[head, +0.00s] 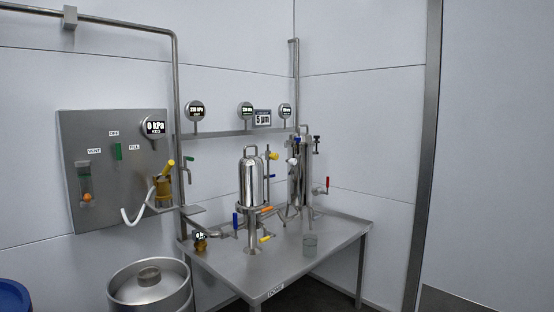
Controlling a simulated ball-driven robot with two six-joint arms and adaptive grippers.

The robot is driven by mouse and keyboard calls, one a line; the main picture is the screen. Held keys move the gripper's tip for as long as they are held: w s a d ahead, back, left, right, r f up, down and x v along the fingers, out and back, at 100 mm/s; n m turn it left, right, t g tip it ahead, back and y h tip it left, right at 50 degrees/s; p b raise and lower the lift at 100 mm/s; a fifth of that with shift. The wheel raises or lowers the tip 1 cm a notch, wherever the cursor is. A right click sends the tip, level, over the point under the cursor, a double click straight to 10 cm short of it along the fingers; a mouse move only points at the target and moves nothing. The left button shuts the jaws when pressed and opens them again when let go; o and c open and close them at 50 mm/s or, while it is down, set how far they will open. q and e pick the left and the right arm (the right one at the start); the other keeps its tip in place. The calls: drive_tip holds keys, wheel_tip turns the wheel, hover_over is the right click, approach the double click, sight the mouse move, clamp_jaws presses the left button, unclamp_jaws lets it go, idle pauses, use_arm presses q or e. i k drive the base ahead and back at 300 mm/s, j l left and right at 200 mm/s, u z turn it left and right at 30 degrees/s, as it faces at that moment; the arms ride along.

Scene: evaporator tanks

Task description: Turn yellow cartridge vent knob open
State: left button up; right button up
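A small yellow knob (273,156) sits at the upper right of the shiny domed steel housing (251,180) on the steel table. It is on a thin upright pipe beside the dome. Its turn position is too small to tell. A second steel vessel (299,172) stands behind and to the right, with a blue and white fitting near its top. Neither of my grippers is in view.
A steel keg (150,288) stands at front left, near a blue drum (14,295). A panel (105,205) and gauges (195,109) are on the wall. The table's right side is mostly clear.

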sight(274, 156)
drive_tip(key=i+l+u, duration=0.15)
drive_tip(key=i, duration=0.2)
drive_tip(key=i+l+u, duration=0.1)
drive_tip(key=i, duration=0.3)
drive_tip(key=i+l+u, duration=0.15)
drive_tip(key=i+l, duration=0.1)
drive_tip(key=i, duration=0.1)
